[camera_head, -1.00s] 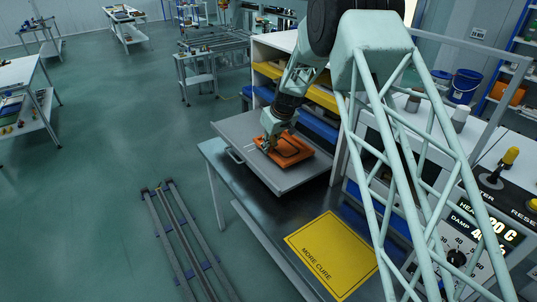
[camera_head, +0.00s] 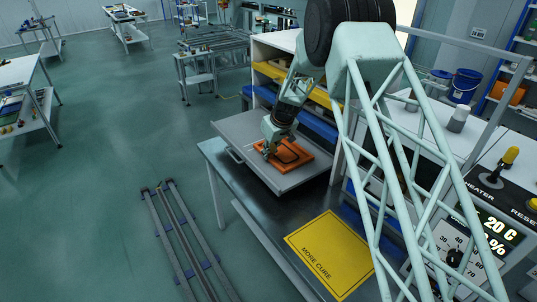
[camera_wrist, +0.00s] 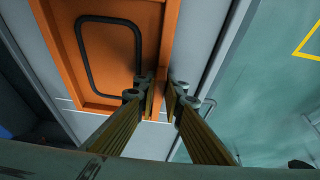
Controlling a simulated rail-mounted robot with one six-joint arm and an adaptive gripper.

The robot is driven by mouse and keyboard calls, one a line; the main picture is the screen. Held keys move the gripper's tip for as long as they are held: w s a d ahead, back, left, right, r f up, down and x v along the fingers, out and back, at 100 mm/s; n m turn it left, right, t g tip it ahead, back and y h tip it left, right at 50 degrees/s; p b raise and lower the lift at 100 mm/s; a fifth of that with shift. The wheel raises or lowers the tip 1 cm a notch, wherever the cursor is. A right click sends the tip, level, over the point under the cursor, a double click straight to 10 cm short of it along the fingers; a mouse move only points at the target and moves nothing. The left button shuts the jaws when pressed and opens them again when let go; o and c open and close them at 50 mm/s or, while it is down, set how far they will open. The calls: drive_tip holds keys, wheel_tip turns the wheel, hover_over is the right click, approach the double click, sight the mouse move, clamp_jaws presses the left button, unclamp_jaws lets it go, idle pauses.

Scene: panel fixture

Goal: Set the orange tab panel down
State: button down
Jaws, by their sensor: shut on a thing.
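The orange tab panel (camera_head: 292,157), with a black rounded outline on its face, is over the grey pull-out tray (camera_head: 240,126). It looks close to flat; whether it touches the tray fully cannot be told. My gripper (camera_head: 268,150) is at the panel's left edge. In the wrist view my gripper (camera_wrist: 164,92) has one finger on each side of the orange rim of the panel (camera_wrist: 110,85) and is shut on it. The panel's far end is outside the wrist view.
A yellow "MORE CURE" sign (camera_head: 329,255) lies on the dark bench (camera_head: 275,215) in front of the tray. A cabinet with yellow (camera_head: 318,95) and blue fronts stands behind the tray. Metal rails (camera_head: 185,240) lie on the floor at left.

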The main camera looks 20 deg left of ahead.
drive_tip(key=c, duration=2.7)
unclamp_jaws()
drive_tip(key=shift+r, duration=0.1)
drive_tip(key=shift+d+r, duration=0.1)
drive_tip(key=shift+r, duration=0.3)
drive_tip(key=shift+v, duration=5.65)
drive_tip(key=shift+s, duration=0.1)
